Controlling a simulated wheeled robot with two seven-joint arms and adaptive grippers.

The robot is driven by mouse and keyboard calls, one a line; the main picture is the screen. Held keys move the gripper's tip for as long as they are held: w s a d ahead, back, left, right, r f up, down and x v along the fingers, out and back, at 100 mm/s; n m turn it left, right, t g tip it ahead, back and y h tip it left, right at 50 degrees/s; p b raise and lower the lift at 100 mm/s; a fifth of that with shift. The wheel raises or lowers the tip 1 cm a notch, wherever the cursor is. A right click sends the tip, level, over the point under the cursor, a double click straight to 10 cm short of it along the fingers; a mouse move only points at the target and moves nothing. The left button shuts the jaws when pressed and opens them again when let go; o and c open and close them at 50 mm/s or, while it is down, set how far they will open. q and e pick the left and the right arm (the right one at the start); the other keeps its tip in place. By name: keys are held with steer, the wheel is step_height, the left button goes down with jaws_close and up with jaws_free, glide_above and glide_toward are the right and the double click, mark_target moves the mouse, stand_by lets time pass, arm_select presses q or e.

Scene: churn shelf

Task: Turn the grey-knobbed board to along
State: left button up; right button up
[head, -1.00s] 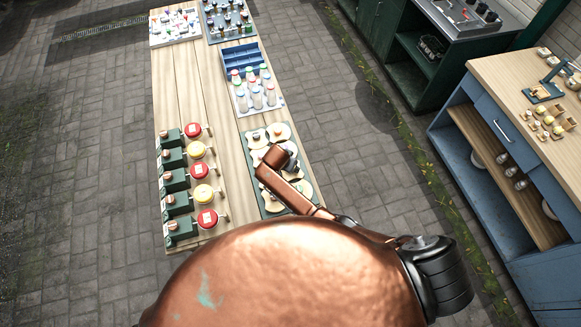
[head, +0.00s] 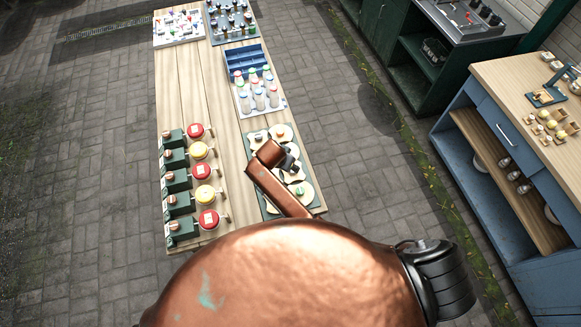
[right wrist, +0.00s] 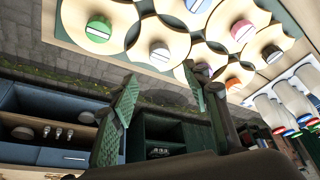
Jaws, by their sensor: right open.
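Scalloped wooden boards with coloured knobs lie on a green panel (head: 268,208) at the near right of the long table. A board with a greyish knob (head: 258,138) seems to be at the panel's far left corner in the head view; its exact colour is hard to tell. My right gripper (head: 292,166) is over the middle of the panel, partly hidden by my arm. In the right wrist view its green-padded fingers (right wrist: 160,108) are apart with nothing between them, beside the boards. A green-knobbed board (right wrist: 98,30) shows there too. My left gripper is out of view.
Left of the panel stand several green boxes with red and yellow discs (head: 203,172). Beyond it are bottles in a white tray (head: 280,106) and a blue bin (head: 245,58). A bare strip of table (head: 228,150) lies between. A blue cabinet (head: 475,165) stands across the paving.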

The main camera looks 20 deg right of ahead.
steer(key=shift+v, duration=1.25)
